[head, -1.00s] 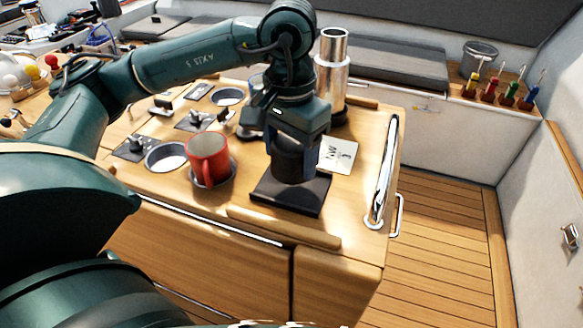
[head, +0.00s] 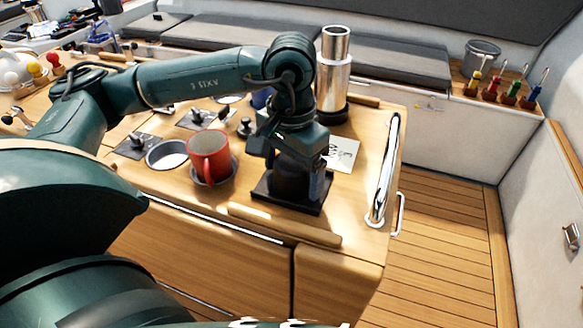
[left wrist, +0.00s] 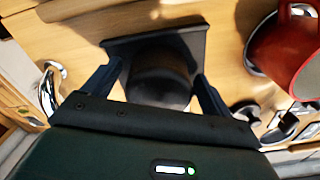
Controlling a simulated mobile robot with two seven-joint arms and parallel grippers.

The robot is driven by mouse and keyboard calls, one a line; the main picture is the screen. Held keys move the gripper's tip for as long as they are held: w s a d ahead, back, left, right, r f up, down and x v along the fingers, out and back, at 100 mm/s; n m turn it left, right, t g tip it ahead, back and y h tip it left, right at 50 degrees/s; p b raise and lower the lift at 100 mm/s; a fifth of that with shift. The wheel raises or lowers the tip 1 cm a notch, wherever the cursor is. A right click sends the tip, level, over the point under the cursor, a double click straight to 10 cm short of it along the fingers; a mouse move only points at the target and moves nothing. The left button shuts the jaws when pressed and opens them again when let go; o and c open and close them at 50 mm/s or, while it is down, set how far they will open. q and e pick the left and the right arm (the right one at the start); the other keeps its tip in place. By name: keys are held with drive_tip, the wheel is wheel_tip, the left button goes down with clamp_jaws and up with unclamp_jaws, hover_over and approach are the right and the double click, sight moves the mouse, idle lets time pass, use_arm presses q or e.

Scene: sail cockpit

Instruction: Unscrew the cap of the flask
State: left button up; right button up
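A dark round piece (left wrist: 160,75) stands on a black square base (head: 285,203) near the front right of the wooden console. It sits where my left gripper works and seems to be the flask with its cap; cap and body cannot be told apart. My left gripper (head: 296,187) points down over it, one finger on each side. In the left wrist view my fingers (left wrist: 159,70) straddle the dark piece. A thin gap seems to show on the left, but contact is unclear. My right gripper is not in view.
A red mug (head: 209,156) stands in a holder left of my left gripper. A tall silver cylinder (head: 333,75) stands behind it. A white card (head: 342,154) lies at right, and a metal rail (head: 385,175) edges the console. The floor at right is clear.

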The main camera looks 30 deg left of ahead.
sight(291, 162)
use_arm(q)
drive_tip(key=shift+r, duration=0.1)
wheel_tip(291, 162, up, 12)
drive_tip(key=shift+f, duration=0.1)
idle(0.5)
